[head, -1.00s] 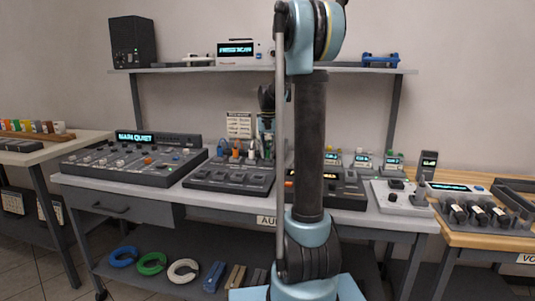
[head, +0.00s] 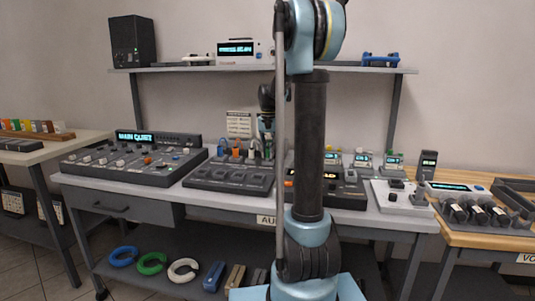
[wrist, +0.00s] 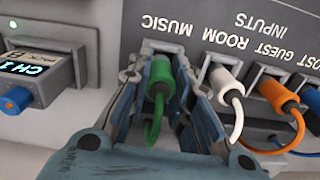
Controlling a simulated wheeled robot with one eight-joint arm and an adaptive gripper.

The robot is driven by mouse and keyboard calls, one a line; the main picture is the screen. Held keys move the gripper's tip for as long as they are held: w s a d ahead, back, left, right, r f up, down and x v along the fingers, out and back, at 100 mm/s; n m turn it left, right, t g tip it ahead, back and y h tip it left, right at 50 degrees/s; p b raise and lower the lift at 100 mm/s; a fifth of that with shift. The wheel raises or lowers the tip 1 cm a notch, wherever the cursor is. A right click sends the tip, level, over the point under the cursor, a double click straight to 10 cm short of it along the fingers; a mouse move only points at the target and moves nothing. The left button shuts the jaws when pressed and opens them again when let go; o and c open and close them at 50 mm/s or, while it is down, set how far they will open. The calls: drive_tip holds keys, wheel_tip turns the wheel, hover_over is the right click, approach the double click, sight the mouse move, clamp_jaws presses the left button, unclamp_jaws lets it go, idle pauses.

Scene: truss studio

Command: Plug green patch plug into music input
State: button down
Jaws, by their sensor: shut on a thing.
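The green patch plug (wrist: 161,76) is between the fingers of my gripper (wrist: 160,68) in the wrist view. My gripper is shut on it. The plug points at the panel under the upside-down word MUSIC, and its green cable curls down between the fingers. The music input itself is hidden by the plug and fingertips, so I cannot tell how deep the plug sits. A white plug (wrist: 224,78), beside the right finger, and an orange plug (wrist: 273,92) sit at the neighbouring inputs. In the head view my gripper (head: 267,150) is at the back of the bench, partly behind my arm.
A small device with a lit CH 1 screen (wrist: 30,66) stands left of my gripper in the wrist view. White, orange and blue cables loop close on the right. In the head view a mixer (head: 135,158) and a pad unit (head: 230,176) fill the bench's left.

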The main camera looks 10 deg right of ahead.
drive_tip(key=shift+f, duration=0.5)
drive_tip(key=c, duration=1.7)
unclamp_jaws()
drive_tip(key=shift+r, duration=5.45)
